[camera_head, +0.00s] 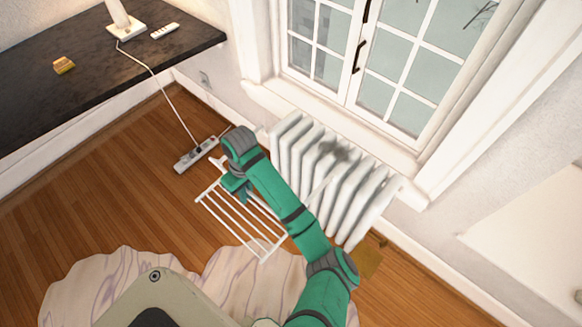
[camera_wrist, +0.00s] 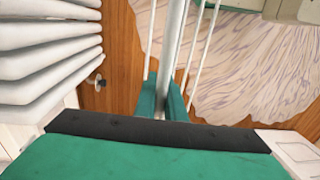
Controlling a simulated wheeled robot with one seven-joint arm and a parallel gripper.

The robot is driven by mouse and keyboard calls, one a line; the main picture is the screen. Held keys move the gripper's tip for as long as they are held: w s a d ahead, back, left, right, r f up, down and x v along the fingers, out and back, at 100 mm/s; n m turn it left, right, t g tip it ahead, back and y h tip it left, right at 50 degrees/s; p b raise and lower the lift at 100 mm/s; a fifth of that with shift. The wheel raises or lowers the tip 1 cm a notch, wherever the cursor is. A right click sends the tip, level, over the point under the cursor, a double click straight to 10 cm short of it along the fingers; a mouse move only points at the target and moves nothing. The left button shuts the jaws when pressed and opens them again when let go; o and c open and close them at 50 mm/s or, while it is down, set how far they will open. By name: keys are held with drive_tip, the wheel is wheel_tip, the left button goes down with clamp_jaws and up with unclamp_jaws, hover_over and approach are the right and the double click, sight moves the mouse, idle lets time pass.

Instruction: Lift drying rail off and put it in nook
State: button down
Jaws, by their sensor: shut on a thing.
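The drying rail (camera_head: 229,222) is a white rack of thin parallel bars, in front of the radiator in the head view. My gripper (camera_head: 236,187) is at the rail's upper edge, and my arm hides part of the rail. In the wrist view the green fingers of my gripper (camera_wrist: 164,100) are shut on a white bar of the drying rail (camera_wrist: 172,45). The white ribbed radiator (camera_head: 302,150) stands under the window; it also shows at the left of the wrist view (camera_wrist: 45,38). I cannot tell whether the rail touches the radiator. I cannot pick out the nook for certain.
A white power strip (camera_head: 196,155) lies on the wooden floor (camera_head: 110,185) left of my gripper, its cord running up to a dark desk (camera_head: 95,75). A pale patterned rug (camera_head: 85,290) lies in front. A white slanted surface (camera_head: 535,240) is at the right.

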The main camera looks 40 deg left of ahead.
drive_tip(key=shift+s+a, duration=0.15)
drive_tip(key=shift+s, duration=2.15)
drive_tip(key=s+r, duration=0.2)
drive_tip(key=s, duration=0.8)
drive_tip(key=s+a+r, duration=0.1)
drive_tip(key=s+r, duration=0.1)
drive_tip(key=s, duration=0.8)
drive_tip(key=shift+a, duration=0.3)
